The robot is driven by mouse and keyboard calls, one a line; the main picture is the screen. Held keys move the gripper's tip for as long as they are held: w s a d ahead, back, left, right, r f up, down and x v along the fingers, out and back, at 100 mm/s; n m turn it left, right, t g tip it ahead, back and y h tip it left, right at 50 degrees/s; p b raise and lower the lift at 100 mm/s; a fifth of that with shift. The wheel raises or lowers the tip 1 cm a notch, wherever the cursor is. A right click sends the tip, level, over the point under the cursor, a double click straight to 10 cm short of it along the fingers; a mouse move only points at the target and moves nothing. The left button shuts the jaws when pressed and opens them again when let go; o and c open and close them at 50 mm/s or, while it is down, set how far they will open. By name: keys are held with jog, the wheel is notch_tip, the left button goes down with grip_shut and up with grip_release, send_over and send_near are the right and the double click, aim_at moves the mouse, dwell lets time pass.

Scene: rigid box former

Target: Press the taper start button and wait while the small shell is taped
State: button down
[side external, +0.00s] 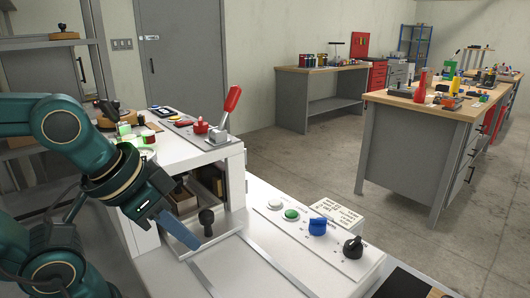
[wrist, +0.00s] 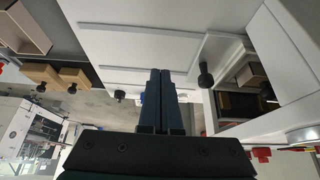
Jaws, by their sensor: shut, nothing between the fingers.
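My gripper (side external: 188,238) is shut and empty. It points down and to the right over the white machine top in the side view, left of the control panel and apart from it. Its closed fingers also show in the wrist view (wrist: 160,75). On the panel are a green button (side external: 292,214), a white button (side external: 275,203), a blue knob (side external: 318,226) and a black knob (side external: 352,247). The labels are too small to read, so I cannot tell which is the taper start. A tan open box (wrist: 22,32) shows in the wrist view; I cannot tell if it is the small shell.
A black-knobbed handle (side external: 206,220) stands close to the right of my fingers. Behind it is a white housing (side external: 232,170) with a dark opening, topped by a red lever (side external: 232,98). A lettered placard (side external: 338,212) lies behind the buttons. Space above the panel is clear.

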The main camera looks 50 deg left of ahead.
jog(key=w+d+r+t+h, duration=0.4)
jog(key=w+d+r+t, duration=0.1)
jog(key=w+r, duration=0.55)
jog(key=w+a+r+n+t+y, duration=0.1)
jog(key=w+a+r+n+t, duration=0.25)
jog(key=w+r, duration=0.3)
jog(key=w+a+f+n+g+y, duration=0.1)
jog(key=w+a+f+n+y, duration=0.35)
jog(key=w, duration=0.25)
notch_tip(320, 180, down, 11)
jog(key=w+n+g, duration=0.1)
jog(key=n+g, duration=0.2)
jog(key=g, duration=0.1)
jog(key=shift+w+a, duration=0.15)
jog(key=shift+a, duration=0.1)
jog(key=shift+y, duration=0.25)
